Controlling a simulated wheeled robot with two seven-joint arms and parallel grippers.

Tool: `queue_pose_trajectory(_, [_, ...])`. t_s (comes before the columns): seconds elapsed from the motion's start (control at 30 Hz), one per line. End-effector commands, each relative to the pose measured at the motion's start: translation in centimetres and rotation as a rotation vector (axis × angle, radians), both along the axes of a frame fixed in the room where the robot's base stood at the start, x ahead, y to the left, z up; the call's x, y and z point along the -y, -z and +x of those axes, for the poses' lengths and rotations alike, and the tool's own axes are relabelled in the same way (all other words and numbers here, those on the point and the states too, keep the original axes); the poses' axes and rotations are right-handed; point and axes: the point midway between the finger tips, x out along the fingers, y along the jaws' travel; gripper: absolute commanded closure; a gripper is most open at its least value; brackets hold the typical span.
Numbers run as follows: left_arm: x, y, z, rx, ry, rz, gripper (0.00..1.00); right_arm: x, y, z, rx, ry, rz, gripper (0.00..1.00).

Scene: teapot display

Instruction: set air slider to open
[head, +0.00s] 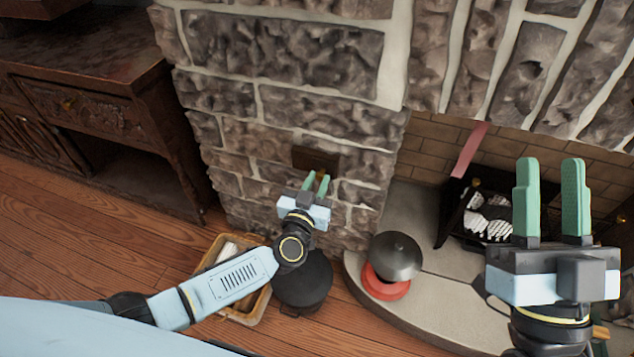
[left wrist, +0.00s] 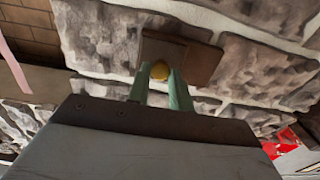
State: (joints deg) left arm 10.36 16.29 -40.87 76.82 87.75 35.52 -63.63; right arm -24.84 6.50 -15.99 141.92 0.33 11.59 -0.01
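The air slider is a dark brown plate (head: 315,158) set in the stone wall, with a small brass knob. My right gripper (head: 552,168) is open and empty, in front of the fireplace at the right.
A grey round lid with a red base (head: 386,285) stands on the stone hearth (head: 412,222). A dark round pot (head: 303,280) and a wicker basket (head: 247,312) stand below my left arm. A black grate (head: 458,205) is in the fireplace. A wooden cabinet (head: 95,95) stands at left.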

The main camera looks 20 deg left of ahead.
Motion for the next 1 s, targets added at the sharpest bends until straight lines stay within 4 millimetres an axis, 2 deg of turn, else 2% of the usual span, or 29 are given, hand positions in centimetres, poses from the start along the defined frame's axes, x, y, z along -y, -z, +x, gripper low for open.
queue_pose_trajectory(0.03, [0.0, 0.0, 0.0, 0.000, 0.000, 0.000, 0.87, 0.0, 0.0, 0.0, 0.000, 0.000, 0.000, 0.64])
queue_pose_trajectory(0.13, [0.0, 0.0, 0.0, 0.000, 0.000, 0.000, 1.00, 0.0, 0.0, 0.0, 0.000, 0.000, 0.000, 0.64])
queue_pose_trajectory(0.37, [-0.2, 0.0, 0.0, 0.000, -0.001, 0.001, 1.00, 0.0, -0.1, 0.0, 0.000, 0.000, 0.000, 0.64])
queue_pose_trajectory(0.6, [-4.0, -0.1, 0.1, 0.000, -0.002, 0.003, 1.00, -0.2, 0.8, 0.8, -0.115, 0.000, -0.034, 0.64])
queue_pose_trajectory(0.7, [-4.8, -0.1, 0.1, -0.001, 0.000, 0.001, 1.00, -0.3, 1.0, 1.0, -0.141, -0.001, -0.042, 0.64])
queue_pose_trajectory(0.97, [-5.1, 0.0, 0.2, 0.000, -0.004, 0.001, 1.00, -0.3, 1.1, 1.0, -0.144, -0.001, -0.043, 0.64])
queue_pose_trajectory(1.0, [-5.2, 0.0, 0.2, 0.000, -0.004, 0.001, 0.77, -0.3, 1.1, 1.0, -0.143, -0.001, -0.043, 0.64])
